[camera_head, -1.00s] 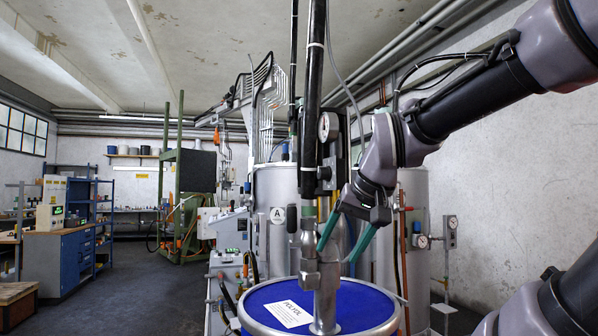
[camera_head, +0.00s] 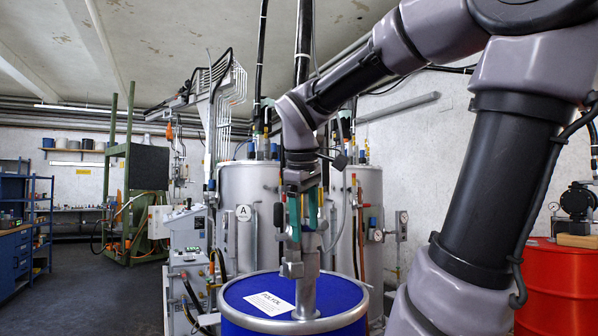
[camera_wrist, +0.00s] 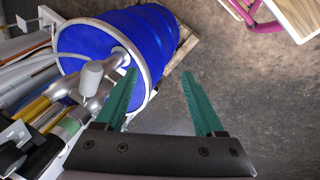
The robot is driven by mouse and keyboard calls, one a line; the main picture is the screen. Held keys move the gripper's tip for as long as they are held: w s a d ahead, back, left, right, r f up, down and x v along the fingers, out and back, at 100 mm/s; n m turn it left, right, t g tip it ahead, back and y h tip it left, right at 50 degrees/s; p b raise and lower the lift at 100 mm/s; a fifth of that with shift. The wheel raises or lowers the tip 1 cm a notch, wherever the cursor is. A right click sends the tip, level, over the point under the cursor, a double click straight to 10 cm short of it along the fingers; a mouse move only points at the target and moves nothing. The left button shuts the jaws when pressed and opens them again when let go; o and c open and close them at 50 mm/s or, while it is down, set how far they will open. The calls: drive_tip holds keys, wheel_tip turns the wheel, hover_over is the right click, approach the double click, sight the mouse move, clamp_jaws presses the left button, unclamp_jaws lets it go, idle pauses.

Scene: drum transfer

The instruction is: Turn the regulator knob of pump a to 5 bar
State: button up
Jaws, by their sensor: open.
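A blue drum (camera_head: 335,296) with a white label stands low in the middle of the head view, with the silver pump (camera_head: 305,297) upright on its lid. The drum (camera_wrist: 108,38) is also at the upper left of the wrist view, with a pale grey rounded part (camera_wrist: 90,77) among pump fittings; I cannot tell whether this is the regulator knob. My gripper (camera_head: 303,212) is open in front of the upper pump. The arm hides that area, and no pressure reading shows. In the wrist view, my gripper (camera_wrist: 159,72) has nothing between its green fingers.
A tank marked A (camera_head: 235,190) stands behind the drum. A red drum (camera_head: 562,285) stands at the right. Pipes and hoses crowd the left of the wrist view. Open floor (camera_head: 95,300) lies left of the pump in the head view.

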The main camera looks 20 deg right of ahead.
drive_tip(key=w+d+r+n+g+h, duration=0.2)
drive_tip(key=w+d+r+n+h, duration=0.1)
drive_tip(key=w+r+n+h, duration=0.45)
drive_tip(key=w+a+r+n+g+h, duration=0.1)
drive_tip(key=w+a+r+n+h, duration=0.35)
drive_tip(key=w+r+n, duration=0.4)
drive_tip(key=d+f+m, duration=0.1)
drive_tip(key=d+f, duration=0.3)
drive_tip(key=d, duration=0.5)
drive_tip(key=shift+w+m, duration=0.3)
drive_tip(key=shift+w, duration=0.15)
drive_tip(key=shift+d, duration=0.1)
clamp_jaws()
